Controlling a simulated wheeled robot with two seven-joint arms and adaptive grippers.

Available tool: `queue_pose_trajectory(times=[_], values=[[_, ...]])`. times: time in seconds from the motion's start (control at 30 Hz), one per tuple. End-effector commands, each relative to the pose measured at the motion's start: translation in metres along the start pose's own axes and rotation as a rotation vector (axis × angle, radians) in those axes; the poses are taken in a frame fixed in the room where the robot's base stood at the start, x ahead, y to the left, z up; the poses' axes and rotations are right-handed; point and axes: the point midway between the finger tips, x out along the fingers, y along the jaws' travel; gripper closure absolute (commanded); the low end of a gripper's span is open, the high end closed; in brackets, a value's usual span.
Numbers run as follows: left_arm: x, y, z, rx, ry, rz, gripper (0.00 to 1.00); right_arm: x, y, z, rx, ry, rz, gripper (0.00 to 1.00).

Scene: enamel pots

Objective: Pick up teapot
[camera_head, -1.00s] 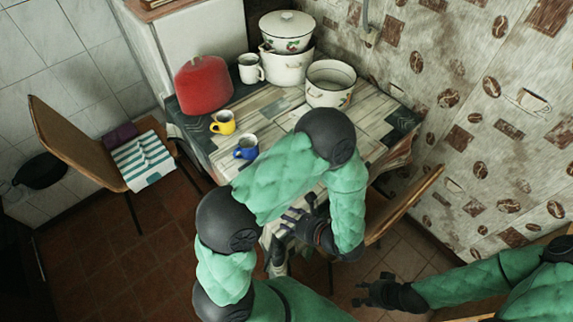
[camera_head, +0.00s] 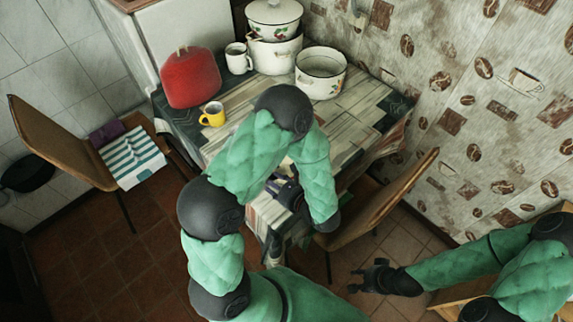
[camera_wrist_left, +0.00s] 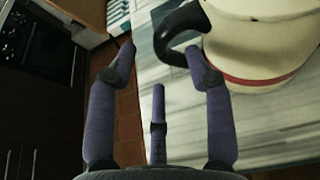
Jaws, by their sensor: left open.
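In the left wrist view a cream vessel (camera_wrist_left: 258,38) with a red band and a curved black handle (camera_wrist_left: 172,38) stands on the table. Its spout and lid are not visible, so I cannot confirm that it is the teapot. My left gripper (camera_wrist_left: 159,62) is open and empty. Its right fingertip is close to the handle; I cannot tell whether they touch. In the head view the left gripper (camera_head: 284,188) shows partly below my arm, and the arm hides part of the table. My right gripper (camera_head: 368,276) is open and empty, low beside the table.
A red domed object (camera_head: 190,80), a yellow mug (camera_head: 213,114), a white mug (camera_head: 238,60), an open white pot (camera_head: 320,75) and a lidded stack (camera_head: 275,40) stand on the table (camera_head: 375,110). Chairs flank it at left (camera_head: 60,145) and right (camera_head: 385,205).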

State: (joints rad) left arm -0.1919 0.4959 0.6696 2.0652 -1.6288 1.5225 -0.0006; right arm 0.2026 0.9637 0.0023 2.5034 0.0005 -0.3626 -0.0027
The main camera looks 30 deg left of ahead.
Motion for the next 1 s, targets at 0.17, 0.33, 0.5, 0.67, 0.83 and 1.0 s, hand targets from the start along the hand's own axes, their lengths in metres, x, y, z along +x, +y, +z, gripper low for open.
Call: queue_pose_trajectory(times=[0.17, 0.33, 0.5, 0.67, 0.83, 1.0], values=[[0.023, -0.001, -0.004, 0.000, 0.001, 0.003, 0.48, 0.009, 0.003, 0.000, 0.000, 0.000, 0.000, 0.60], [0.030, -0.002, -0.002, -0.001, 0.001, 0.000, 0.48, 0.010, 0.004, 0.000, 0.000, 0.000, 0.000, 0.60], [0.029, -0.002, -0.002, 0.000, 0.001, 0.000, 0.48, 0.009, 0.003, 0.000, 0.000, 0.000, 0.000, 0.60], [0.029, -0.002, -0.002, 0.000, 0.001, 0.000, 0.88, 0.009, 0.003, 0.000, 0.000, 0.000, 0.000, 0.60], [0.029, -0.002, -0.002, 0.001, 0.002, 0.000, 1.00, 0.009, 0.003, 0.000, 0.000, 0.000, 0.000, 0.60], [0.029, -0.003, -0.001, -0.003, -0.001, -0.002, 1.00, 0.009, 0.003, 0.000, 0.000, 0.000, 0.000, 0.60]])
